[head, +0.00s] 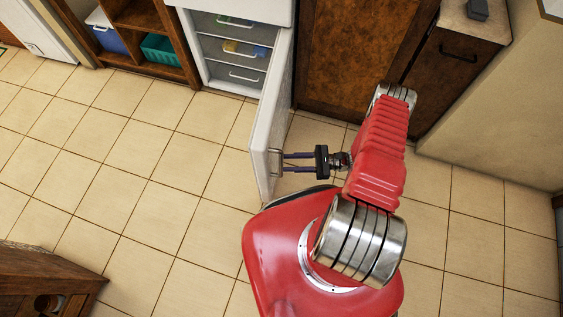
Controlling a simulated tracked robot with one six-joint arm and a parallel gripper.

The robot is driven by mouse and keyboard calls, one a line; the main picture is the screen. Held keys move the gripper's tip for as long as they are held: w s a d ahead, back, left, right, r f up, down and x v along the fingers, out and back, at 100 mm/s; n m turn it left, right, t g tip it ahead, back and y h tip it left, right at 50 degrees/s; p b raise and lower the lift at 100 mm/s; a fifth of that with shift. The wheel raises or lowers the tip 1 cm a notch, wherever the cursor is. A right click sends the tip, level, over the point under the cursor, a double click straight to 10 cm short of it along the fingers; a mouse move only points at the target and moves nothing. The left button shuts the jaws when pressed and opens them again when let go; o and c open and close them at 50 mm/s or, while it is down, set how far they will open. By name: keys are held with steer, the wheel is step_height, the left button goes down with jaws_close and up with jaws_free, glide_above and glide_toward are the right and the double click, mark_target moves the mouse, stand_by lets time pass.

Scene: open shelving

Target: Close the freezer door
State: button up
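The white freezer (232,12) stands at the top middle of the head view, with several drawers (236,48) showing inside. Its door (271,110) is hinged on the right and stands wide open, sticking out toward me. A metal handle (275,162) is near the door's free end. My gripper (284,162) is on the right side of the door, at the handle. Its two fingers are parallel with a gap between them, and their tips reach the door's outer face or handle. Whether they touch it cannot be told.
A wooden shelf with a blue bin (108,35) and a teal bin (160,49) stands left of the freezer. Brown cabinets (357,45) are behind the door on the right. A wooden piece of furniture (45,280) is at the lower left. The tiled floor (130,190) left of the door is clear.

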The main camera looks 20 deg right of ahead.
mark_target(281, 163)
steer(key=shift+x, duration=1.95)
steer(key=shift+c, duration=0.6)
jaws_close()
